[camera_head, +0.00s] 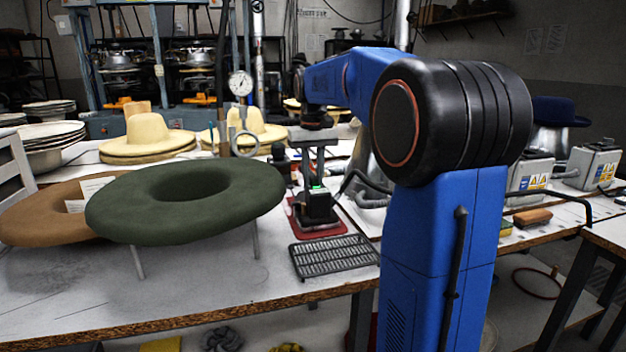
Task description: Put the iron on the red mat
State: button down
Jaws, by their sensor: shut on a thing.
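The iron (319,207) is a small dark, upright block with a green light near its top. The red mat (318,233) lies on the table at the centre, and its red border shows around the iron's lower end. My gripper (318,184) points down from above and is shut on the top of the iron. The iron is over the mat in this view. I cannot tell whether its base touches the mat. Its far side is hidden.
A black metal grate (335,257) lies just in front of the mat. A large green felt hat (160,229) on a stand is at left, beside a brown one (43,222). Straw hats (148,137) stand behind. A dark cable (358,181) runs right of the iron.

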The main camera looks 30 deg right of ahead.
jog(key=c, duration=1.5)
grip_release()
jog(key=shift+o, duration=0.2)
jog(key=shift+f, duration=0.1)
notch_tip(320, 180, up, 18)
jog(key=shift+f, duration=0.25)
